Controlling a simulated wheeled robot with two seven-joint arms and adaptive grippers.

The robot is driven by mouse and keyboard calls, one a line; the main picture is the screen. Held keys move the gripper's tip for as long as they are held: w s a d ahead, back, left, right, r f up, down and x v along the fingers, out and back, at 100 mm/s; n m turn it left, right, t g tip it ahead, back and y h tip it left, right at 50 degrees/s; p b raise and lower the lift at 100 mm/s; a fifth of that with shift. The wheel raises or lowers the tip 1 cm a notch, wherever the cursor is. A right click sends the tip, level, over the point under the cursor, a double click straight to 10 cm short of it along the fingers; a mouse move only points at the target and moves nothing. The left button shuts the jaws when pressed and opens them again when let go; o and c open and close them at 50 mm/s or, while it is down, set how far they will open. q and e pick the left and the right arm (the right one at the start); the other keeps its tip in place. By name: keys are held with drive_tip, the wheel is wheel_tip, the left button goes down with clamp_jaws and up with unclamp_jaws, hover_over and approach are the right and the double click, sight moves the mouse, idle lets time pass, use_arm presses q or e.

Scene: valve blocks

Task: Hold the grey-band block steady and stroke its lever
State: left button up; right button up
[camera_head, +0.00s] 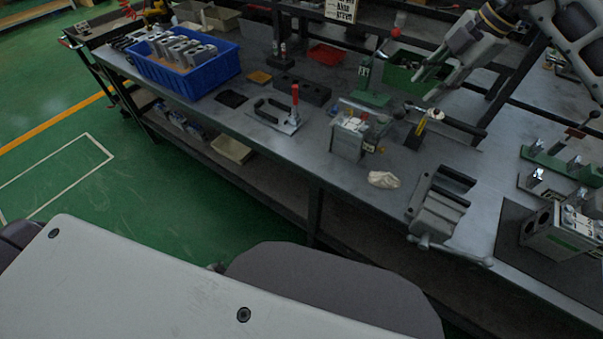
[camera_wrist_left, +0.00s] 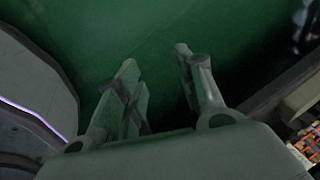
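A pale grey valve block (camera_head: 349,137) stands upright on the bench near its front edge, with small fittings on top; I cannot make out its band clearly. A second block (camera_head: 560,235) with a green band and levers on top stands on a dark mat at the far right. My right gripper (camera_head: 427,82) comes in from the top right, above the bench, apart from both blocks; its fingers look spread and empty. My left gripper (camera_wrist_left: 160,80) is open and empty over green floor in the left wrist view. It does not show in the head view.
A vise (camera_head: 437,205) and a crumpled white cloth (camera_head: 383,180) lie near the front edge. A red-handled clamp (camera_head: 294,105), a green stand (camera_head: 371,96), a green bin (camera_head: 401,75) and a blue crate (camera_head: 215,77) occupy the bench. The floor (camera_head: 190,200) at left is clear.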

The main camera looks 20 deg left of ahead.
use_arm(q)
drive_tip(key=w+d+r+m+t+h, duration=0.1)
drive_tip(key=w+d+r+m+t, duration=0.1)
drive_tip(key=w+d+r+m, duration=0.35)
drive_tip(key=w+d+r+m+t+h, duration=0.1)
drive_tip(key=w+d+r+m+t, duration=0.15)
drive_tip(key=w+r, duration=0.6)
drive_tip(key=w+d+r+m+t+h, duration=0.1)
drive_tip(key=w+d+r+m+t, duration=0.1)
drive_tip(key=w+d+r+m, duration=0.45)
drive_tip(key=w+d+r+m+t+h, duration=0.1)
drive_tip(key=d+r+m, duration=0.3)
drive_tip(key=r, duration=0.6)
drive_tip(key=w+d+r+m+t+h, duration=0.1)
drive_tip(key=d+r+m+t+h, duration=0.1)
drive_tip(key=d+r+m, duration=0.3)
drive_tip(key=w+d+r+m+t+h, duration=0.1)
drive_tip(key=w+d+r+m+t, duration=0.1)
drive_tip(key=d+r+m, duration=0.3)
drive_tip(key=shift+d+r+m+t, duration=0.25)
drive_tip(key=shift+r+m+t, duration=0.5)
drive_tip(key=shift+r+m, duration=3.2)
wheel_tip(320, 180, up, 3)
drive_tip(key=n, duration=0.3)
drive_tip(key=shift+r, duration=0.15)
drive_tip(key=shift+w, duration=0.1)
